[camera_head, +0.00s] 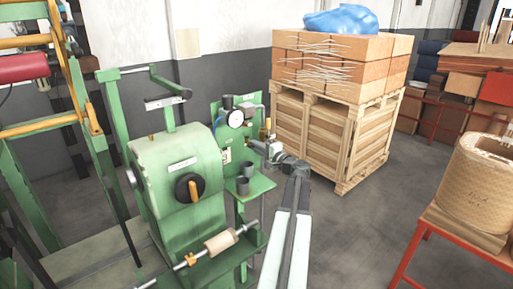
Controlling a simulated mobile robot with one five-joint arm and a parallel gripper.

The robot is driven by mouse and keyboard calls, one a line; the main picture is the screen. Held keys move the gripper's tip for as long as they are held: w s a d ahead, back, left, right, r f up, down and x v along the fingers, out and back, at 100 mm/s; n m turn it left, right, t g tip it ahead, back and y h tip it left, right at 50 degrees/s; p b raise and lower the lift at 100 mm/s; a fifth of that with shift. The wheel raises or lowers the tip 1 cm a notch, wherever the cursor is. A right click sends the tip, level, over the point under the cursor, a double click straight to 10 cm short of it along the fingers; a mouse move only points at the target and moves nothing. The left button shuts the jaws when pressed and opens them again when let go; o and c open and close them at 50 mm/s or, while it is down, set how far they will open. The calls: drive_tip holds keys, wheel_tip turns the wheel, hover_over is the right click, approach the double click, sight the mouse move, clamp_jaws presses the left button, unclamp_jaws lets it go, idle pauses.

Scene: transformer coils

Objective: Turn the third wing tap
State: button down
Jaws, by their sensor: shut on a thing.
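A green upright panel (228,112) stands on the green machine and carries a round white gauge (236,119). Small fittings sit near the panel's right side, among them a brass-coloured one (265,131). The gripper hides most of that part. The wing taps are too small and covered to count, so I cannot tell which one this is or how it is turned.
A green shelf (262,184) with dark cups (243,186) juts out below my gripper. The green machine (178,165) with a black and orange knob (190,188) is at left. A wooden crate (335,135) stands close behind.

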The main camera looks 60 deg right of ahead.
idle(0.3)
drive_tip(key=c, duration=1.5)
unclamp_jaws()
drive_tip(key=shift+o, duration=0.2)
drive_tip(key=v, duration=0.7)
drive_tip(key=shift+s+a, duration=0.15)
drive_tip(key=shift+s, duration=0.2)
